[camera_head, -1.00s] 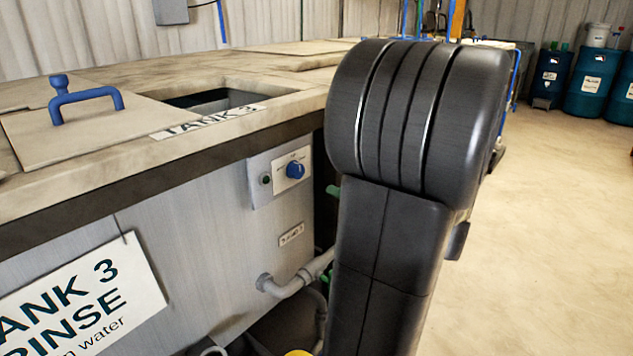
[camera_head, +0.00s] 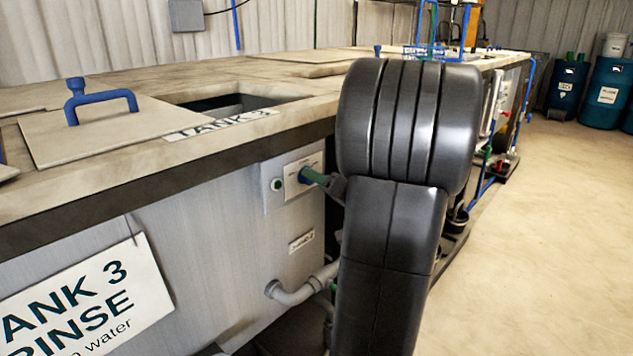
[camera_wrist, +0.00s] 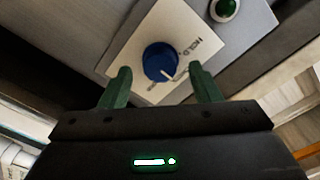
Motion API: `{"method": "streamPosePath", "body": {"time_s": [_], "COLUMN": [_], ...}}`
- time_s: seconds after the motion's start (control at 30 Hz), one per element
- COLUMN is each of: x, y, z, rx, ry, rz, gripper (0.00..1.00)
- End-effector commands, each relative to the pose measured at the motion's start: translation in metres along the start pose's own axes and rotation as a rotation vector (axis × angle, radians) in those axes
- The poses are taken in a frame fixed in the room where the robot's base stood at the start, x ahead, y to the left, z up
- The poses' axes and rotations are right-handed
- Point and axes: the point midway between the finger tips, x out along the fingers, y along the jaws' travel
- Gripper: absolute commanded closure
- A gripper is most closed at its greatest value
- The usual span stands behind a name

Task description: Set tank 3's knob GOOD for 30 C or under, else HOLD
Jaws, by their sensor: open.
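Tank 3's blue knob (camera_wrist: 160,63) sits on a pale label plate (camera_wrist: 128,50) in the wrist view. Its white pointer is aimed to the lower right of the picture, between the word HOLD and a second word that I cannot read. My gripper (camera_wrist: 160,85) is open, with one green finger on each side just short of the knob. In the head view my gripper (camera_head: 312,177) is at the control plate (camera_head: 292,180) on the tank's front, and its green finger hides the knob. No temperature reading is legible.
A green round lamp or button (camera_wrist: 224,9) is beside the plate. The tank 3 lid (camera_head: 95,130) with its blue handle lies left of an opening (camera_head: 225,102). A grey pipe (camera_head: 300,290) runs below the panel. The floor at right is open.

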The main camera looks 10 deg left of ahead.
Motion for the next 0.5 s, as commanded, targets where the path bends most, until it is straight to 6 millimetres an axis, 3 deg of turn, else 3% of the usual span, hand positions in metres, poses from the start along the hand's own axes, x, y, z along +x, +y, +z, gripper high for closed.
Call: {"method": "streamPosePath", "body": {"time_s": [0.17, 0.47, 0.5], "x": [0.0121, 0.0133, 0.0133], "y": [-0.0002, 0.0, 0.0], "z": [0.0004, 0.0001, 0.0001], "rx": [0.0, 0.0, 0.0], "ry": [-0.001, 0.0, 0.0], "rz": [-0.001, 0.0, 0.0], "gripper": [0.43, 0.43, 0.51]}}
